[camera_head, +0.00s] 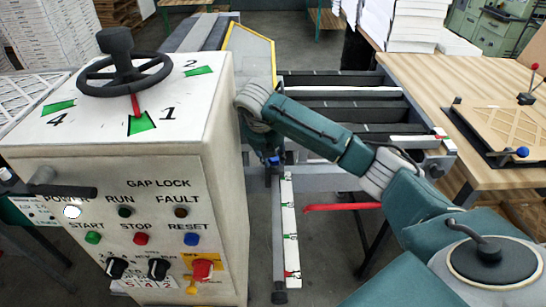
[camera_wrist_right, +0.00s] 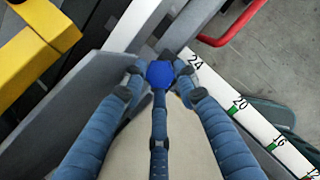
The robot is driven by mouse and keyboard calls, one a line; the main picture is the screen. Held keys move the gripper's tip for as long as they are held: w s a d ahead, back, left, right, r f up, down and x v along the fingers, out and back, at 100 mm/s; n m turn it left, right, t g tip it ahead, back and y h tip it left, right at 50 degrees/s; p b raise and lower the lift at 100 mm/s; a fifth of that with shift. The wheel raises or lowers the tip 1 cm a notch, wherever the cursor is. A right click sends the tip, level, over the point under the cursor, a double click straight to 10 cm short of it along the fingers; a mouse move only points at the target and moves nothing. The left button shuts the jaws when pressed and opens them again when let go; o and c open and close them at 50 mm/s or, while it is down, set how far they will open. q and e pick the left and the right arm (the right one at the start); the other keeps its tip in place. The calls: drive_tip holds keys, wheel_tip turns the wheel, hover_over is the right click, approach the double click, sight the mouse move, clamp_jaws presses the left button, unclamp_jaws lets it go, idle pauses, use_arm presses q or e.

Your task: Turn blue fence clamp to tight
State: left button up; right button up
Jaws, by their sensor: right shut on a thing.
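The blue fence clamp (camera_wrist_right: 160,74) has a round blue head in the right wrist view, beside the white scale near the mark 24. In the head view a small blue part of it (camera_head: 274,161) shows below my right gripper (camera_head: 268,152), at the top end of the scale rail. In the wrist view the fingers of my right gripper (camera_wrist_right: 159,80) close in around the clamp from both sides. A slim blue segmented part runs down from the head between them. The clamp's underside is hidden. My left gripper is not in view.
The white scale strip (camera_head: 289,225) runs along the rail toward the front. A control cabinet (camera_head: 150,165) with a black handwheel (camera_head: 124,73) stands close on the left. A red bar (camera_head: 342,207) lies right of the rail. A wooden table (camera_head: 455,100) stands at right.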

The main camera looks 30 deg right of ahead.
drive_tip(key=shift+s+a+f, duration=0.2)
drive_tip(key=shift+s+f, duration=0.15)
drive_tip(key=shift+f, duration=0.1)
drive_tip(key=o, duration=1.1)
drive_tip(key=shift+s+r, duration=0.2)
drive_tip(key=shift+r, duration=0.1)
